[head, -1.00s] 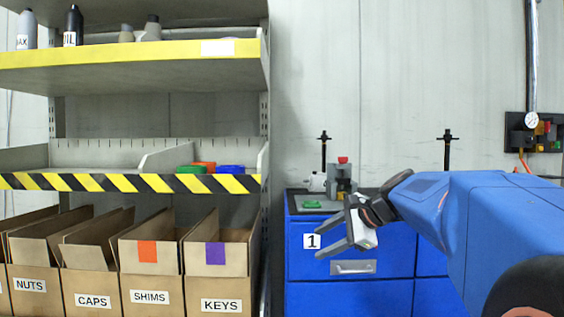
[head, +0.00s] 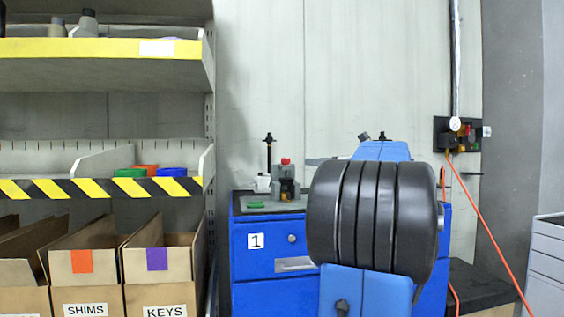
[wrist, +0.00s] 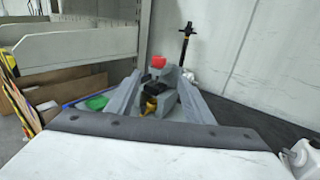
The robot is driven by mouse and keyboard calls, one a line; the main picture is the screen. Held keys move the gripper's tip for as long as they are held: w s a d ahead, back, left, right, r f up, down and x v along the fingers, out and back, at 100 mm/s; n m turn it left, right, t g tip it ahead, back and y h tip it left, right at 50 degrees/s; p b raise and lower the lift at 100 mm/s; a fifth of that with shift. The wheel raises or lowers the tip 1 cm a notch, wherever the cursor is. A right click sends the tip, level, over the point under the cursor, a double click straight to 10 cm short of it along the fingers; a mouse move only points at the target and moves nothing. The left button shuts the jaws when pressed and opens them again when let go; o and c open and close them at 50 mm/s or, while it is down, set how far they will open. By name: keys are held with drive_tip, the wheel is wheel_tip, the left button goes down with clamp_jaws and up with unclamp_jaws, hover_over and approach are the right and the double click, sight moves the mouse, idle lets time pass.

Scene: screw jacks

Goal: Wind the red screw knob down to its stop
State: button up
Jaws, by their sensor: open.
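In the wrist view the knob (wrist: 158,62) shows just beyond my fingertips, near the middle. The jack body (wrist: 160,92), with black and yellow parts, shows between the fingers. My gripper (wrist: 154,76) is open, its two grey fingers spread either side of that view of the jack, with no visible contact. In the head view my arm hides most of the gripper; a grey piece, apparently a finger, shows right of the knob.
A black post (head: 268,152) stands behind the jack. A green piece (head: 255,205) lies on the cabinet top, and a white item (head: 263,184) stands beside the jack. Shelving with cardboard boxes (head: 165,265) is at left. An orange hose (head: 487,215) hangs at right.

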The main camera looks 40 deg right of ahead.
sight(289, 160)
drive_tip(key=w, duration=1.7)
drive_tip(key=shift+a, duration=0.1)
drive_tip(key=c, duration=1)
